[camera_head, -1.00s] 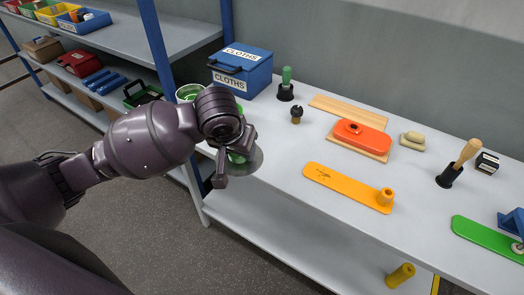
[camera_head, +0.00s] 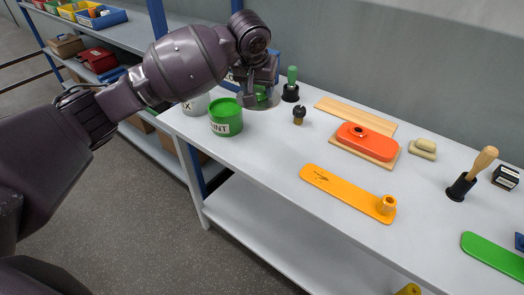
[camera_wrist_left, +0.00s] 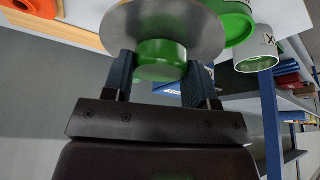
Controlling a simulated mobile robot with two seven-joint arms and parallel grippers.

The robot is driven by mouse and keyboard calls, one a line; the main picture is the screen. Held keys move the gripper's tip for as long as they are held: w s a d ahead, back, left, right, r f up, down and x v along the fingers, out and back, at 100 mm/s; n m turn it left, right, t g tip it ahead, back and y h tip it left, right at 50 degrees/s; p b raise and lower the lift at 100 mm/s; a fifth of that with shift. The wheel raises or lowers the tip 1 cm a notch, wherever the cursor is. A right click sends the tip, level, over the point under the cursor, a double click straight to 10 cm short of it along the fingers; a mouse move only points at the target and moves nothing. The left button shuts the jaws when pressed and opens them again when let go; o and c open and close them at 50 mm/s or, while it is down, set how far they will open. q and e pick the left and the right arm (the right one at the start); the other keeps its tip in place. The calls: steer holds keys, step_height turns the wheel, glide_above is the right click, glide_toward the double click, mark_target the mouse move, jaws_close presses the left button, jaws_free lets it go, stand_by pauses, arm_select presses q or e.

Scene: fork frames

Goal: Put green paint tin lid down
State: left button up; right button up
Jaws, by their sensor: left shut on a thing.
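My left gripper (camera_head: 258,92) is shut on the green knob of the paint tin lid (camera_wrist_left: 160,58). The lid has a round silver disc (camera_wrist_left: 168,22); in the head view it shows partly behind the fingers, near the back of the table. The green paint tin (camera_head: 226,118) stands on the table to the left of the gripper and nearer the front edge, its open top showing green inside. The tin also shows at the top of the left wrist view (camera_wrist_left: 238,22). The gap between lid and table is hard to judge. My right gripper is not in view.
A white tin (camera_head: 196,104) marked X stands left of the paint tin. A black-based green-handled tool (camera_head: 291,85) and a small dark knob (camera_head: 299,115) are right of the gripper. An orange float (camera_head: 366,140) and a yellow board (camera_head: 340,190) lie further right. White tabletop (camera_head: 255,160) is clear in front.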

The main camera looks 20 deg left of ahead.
arm_select(q)
steer(key=shift+w+r, duration=0.35)
steer(key=shift+w, duration=0.45)
steer(key=shift+f, duration=0.35)
steer(key=b, duration=0.3)
glide_above(262, 145)
steer(key=s, duration=0.2)
steer(key=f, duration=1.2)
steer(key=shift+w+f, duration=0.25)
steer(key=shift+f, duration=0.7)
step_height(262, 145, down, 5)
steer(key=shift+f+b, duration=0.2)
steer(key=shift+b, duration=0.4)
steer(key=shift+r, duration=0.15)
steer(key=o, duration=0.9)
